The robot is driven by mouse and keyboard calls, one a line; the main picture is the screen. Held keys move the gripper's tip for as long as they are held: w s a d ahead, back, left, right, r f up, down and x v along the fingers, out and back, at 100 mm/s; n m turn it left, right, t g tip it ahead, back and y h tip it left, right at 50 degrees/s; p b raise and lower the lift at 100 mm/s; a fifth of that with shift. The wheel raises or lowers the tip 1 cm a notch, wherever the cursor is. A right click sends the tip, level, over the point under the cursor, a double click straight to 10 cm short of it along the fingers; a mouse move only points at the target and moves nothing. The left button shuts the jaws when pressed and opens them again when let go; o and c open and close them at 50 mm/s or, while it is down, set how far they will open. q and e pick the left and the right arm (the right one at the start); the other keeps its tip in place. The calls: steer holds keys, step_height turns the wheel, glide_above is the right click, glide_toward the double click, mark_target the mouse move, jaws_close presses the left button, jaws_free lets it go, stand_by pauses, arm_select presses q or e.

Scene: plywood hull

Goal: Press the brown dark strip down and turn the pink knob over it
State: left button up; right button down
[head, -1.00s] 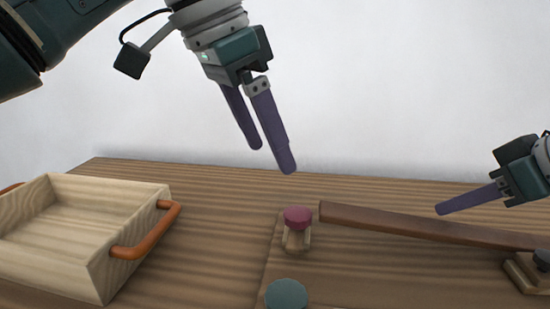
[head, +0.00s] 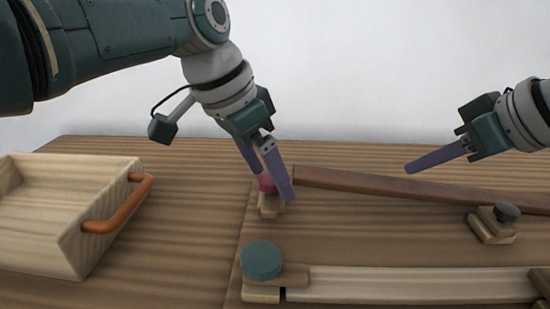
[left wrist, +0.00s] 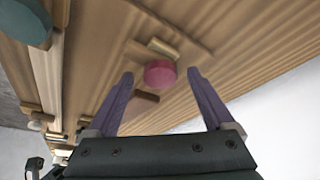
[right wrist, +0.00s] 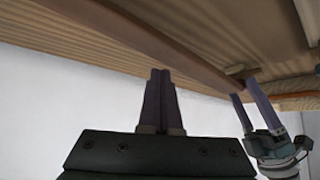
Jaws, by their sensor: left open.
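The brown dark strip (head: 370,184) runs from just right of the pink knob toward the right edge; it also crosses the right wrist view (right wrist: 172,52). How high its left end stands is hard to tell. The pink knob (head: 265,184) sits on a small wooden block (head: 271,207). My left gripper (head: 272,183) points down with open fingers on either side of the knob; the left wrist view shows the knob (left wrist: 159,74) between the fingertips. My right gripper (head: 409,168) is shut and empty, its fingertips just above and behind the strip in the head view.
A pale wooden box (head: 60,222) with an orange handle (head: 122,212) stands at left. A teal knob (head: 262,260) and a pale strip (head: 410,284) lie at the front. A dark grey knob (head: 507,212) sits on a block at right.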

arm_select(q)
jaws_close()
stand_by(0.7)
arm_select(e)
steer(key=shift+f, duration=0.15)
steer(key=shift+f, duration=0.6)
